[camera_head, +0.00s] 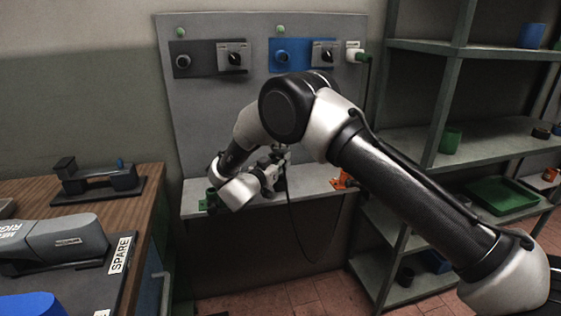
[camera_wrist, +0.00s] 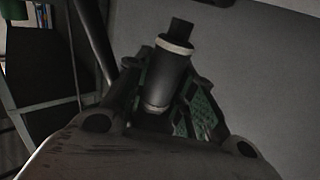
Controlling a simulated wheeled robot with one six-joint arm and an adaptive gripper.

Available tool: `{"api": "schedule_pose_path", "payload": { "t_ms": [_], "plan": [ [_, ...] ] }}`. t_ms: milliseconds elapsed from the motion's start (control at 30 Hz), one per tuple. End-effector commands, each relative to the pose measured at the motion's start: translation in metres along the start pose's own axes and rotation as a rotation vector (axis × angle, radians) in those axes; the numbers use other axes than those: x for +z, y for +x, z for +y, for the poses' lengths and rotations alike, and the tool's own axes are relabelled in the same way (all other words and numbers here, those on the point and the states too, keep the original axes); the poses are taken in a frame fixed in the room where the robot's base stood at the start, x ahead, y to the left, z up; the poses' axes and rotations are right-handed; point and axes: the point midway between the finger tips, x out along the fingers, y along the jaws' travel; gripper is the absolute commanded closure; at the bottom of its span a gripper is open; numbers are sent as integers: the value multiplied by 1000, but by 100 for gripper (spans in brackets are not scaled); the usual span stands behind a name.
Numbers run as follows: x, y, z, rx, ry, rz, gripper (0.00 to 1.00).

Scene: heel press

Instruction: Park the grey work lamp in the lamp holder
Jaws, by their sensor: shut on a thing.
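My gripper (camera_head: 272,172) is just above the narrow shelf of the grey panel. In the wrist view my gripper (camera_wrist: 166,98) is shut on a dark grey cylinder with a pale ring and a narrower black end, which looks like the work lamp (camera_wrist: 168,72). In the head view the lamp (camera_head: 280,158) is small and partly hidden by the gripper. A green holder-like piece (camera_head: 211,200) stands at the shelf's left end. An orange one (camera_head: 345,181) is at the right, partly behind my arm. I cannot tell which is the lamp holder.
The grey panel (camera_head: 215,110) carries a dark switch unit (camera_head: 195,59) and a blue one (camera_head: 287,55). A thin dark cable (camera_head: 291,225) hangs in front of the shelf (camera_head: 315,180). A wooden bench (camera_head: 150,183) is left; a metal rack (camera_head: 480,142) is right.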

Motion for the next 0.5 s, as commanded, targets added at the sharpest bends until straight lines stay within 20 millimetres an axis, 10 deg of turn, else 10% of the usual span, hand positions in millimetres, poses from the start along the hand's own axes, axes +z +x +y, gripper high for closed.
{"api": "schedule_pose_path", "payload": {
  "t_ms": [500],
  "plan": [
    [5,0,0,0,1,1,100]
  ]
}}
